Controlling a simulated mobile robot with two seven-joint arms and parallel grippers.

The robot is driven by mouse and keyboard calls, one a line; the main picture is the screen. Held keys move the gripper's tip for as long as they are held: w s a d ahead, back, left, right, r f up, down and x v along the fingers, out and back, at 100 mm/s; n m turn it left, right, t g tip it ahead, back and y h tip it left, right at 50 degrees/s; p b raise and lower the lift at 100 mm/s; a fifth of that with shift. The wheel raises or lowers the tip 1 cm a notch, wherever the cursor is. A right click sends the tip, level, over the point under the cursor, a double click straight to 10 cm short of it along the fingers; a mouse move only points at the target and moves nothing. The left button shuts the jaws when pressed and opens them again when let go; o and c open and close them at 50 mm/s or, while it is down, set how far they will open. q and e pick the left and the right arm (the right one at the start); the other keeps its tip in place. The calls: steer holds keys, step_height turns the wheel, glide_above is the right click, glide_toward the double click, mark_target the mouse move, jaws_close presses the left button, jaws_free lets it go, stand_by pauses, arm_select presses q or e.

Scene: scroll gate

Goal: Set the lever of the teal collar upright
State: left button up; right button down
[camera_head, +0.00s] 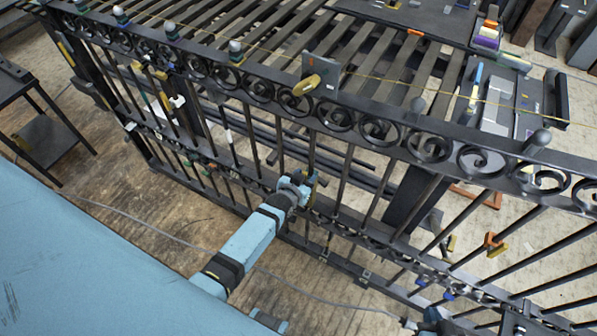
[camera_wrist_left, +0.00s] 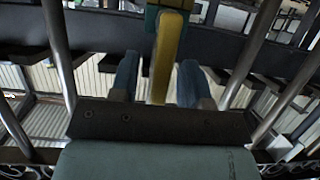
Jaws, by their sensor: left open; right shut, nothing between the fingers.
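My left gripper (camera_head: 307,184) reaches the near side of the dark gate, at a bar in the middle of the head view. In the left wrist view its two blue fingers (camera_wrist_left: 158,85) are open. A yellow lever (camera_wrist_left: 165,55) hangs down between them, with a gap on each side. The lever joins a teal collar (camera_wrist_left: 168,4) at the top edge, mostly cut off. In the head view the gripper largely hides this collar and lever. My right gripper (camera_head: 428,322) is small at the lower edge of the head view, shut and empty, apart from the gate's bars.
The gate's scroll band (camera_head: 335,117) and upright bars surround the left gripper closely. An orange collar (camera_head: 495,243) sits on a bar to the right. A plate with a yellow handle (camera_head: 307,85) is on the top rail. A dark side table (camera_head: 40,125) stands at left.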

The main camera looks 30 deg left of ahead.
arm_select(q)
steer(key=v, duration=1.3)
steer(key=shift+s+r, duration=0.15)
arm_select(e)
steer(key=shift+f, duration=0.2)
